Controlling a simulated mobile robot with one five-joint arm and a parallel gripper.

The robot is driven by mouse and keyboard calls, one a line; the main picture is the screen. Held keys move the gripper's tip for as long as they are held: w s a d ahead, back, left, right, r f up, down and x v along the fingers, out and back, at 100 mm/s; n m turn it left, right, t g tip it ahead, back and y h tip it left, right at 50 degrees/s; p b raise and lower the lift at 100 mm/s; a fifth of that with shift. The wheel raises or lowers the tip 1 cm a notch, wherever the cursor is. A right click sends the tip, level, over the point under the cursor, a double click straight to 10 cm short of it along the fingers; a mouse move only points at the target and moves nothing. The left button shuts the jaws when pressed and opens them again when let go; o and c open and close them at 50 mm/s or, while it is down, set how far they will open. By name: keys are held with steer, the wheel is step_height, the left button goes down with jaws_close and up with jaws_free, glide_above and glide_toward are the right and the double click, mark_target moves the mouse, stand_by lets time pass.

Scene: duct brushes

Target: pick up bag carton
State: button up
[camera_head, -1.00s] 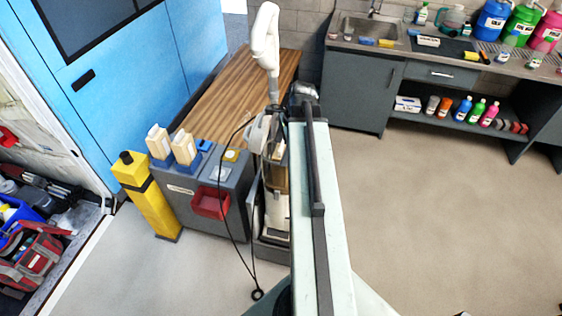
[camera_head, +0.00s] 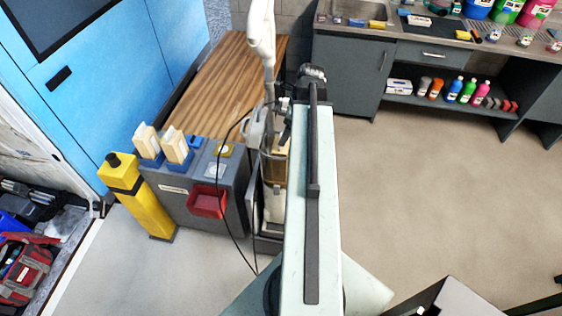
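No box can be clearly read as the bag carton. A small white box with a printed label (camera_head: 398,86) sits at the left end of the shelf under the counter. Two cream, carton-like packs (camera_head: 177,147) stand in blue holders on the grey cabinet. My pale arm runs up the middle of the view. Its dark end (camera_head: 312,74) appears in front of the gap between the wooden bench and the counter, apart from the white box. The fingers cannot be made out.
The grey cabinet (camera_head: 172,211) has a red bin on its front, with a yellow post (camera_head: 137,197) to its left. An upright machine with a hanging cord stands beside it, partly behind my arm. A dark-edged object (camera_head: 445,300) shows at lower right. Floor (camera_head: 410,190) is clear on the right.

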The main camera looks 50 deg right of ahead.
steer(key=b+x, duration=0.4)
steer(key=x, duration=0.1)
steer(key=shift+s+f+b, duration=0.1)
steer(key=shift+s+b, duration=0.05)
steer(key=shift+b, duration=0.25)
jaws_close()
steer(key=shift+r+p, duration=0.3)
step_height(320, 180, up, 19)
steer(key=p, duration=1.9)
steer(key=s+d, duration=0.4)
steer(key=s, duration=0.3)
steer(key=s+d+f+b, duration=0.1)
steer(key=s+d, duration=0.4)
steer(key=s, duration=0.3)
steer(key=shift+s+d, duration=0.15)
steer(key=shift+d, duration=0.15)
steer(key=shift+f, duration=0.2)
